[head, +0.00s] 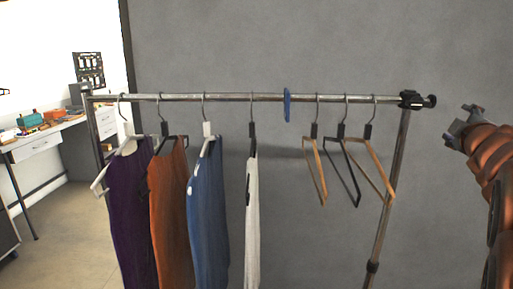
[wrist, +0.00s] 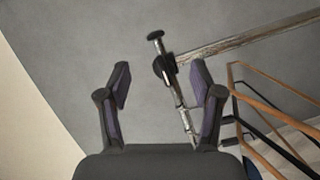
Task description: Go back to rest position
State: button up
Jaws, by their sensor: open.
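My gripper (head: 459,126) is at the right side of the head view, to the right of the garment rack and apart from it. In the wrist view its two fingers (wrist: 160,85) are spread with nothing between them. The rack's metal rail (head: 230,97) runs across the middle of the head view. The rack's end knob and clamp (wrist: 163,62) show beyond the fingers in the wrist view.
A purple garment (head: 133,215), an orange one (head: 168,215), a blue one (head: 208,220) and a white one (head: 252,215) hang on the rail. A cluttered desk (head: 45,133) stands left.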

jog(key=s+a+f+m+g+y, duration=0.1)
jog(key=s+a+f+m+g, duration=0.25)
jog(key=f, duration=0.45)
jog(key=s+a+f+m+g, duration=0.2)
jog(key=s+a+f+g, duration=0.15)
jog(key=f, duration=0.45)
jog(key=s+a+f+m+g+y, duration=0.1)
jog(key=s+a+f+m+g, duration=0.2)
jog(key=s+f, duration=0.35)
jog(key=s+a+f+g+y, duration=0.2)
jog(key=s+a+f+g, duration=0.2)
jog(key=s+a+f, duration=0.3)
jog(key=s+a+f+g+y, duration=0.3)
jog(key=s+a+f, duration=0.3)
jog(key=s+a, duration=0.6)
jog(key=shift+s+a+f+g+y, duration=0.3)
jog(key=shift+s+f+g, duration=0.1)
jog(key=shift+s+g, duration=0.15)
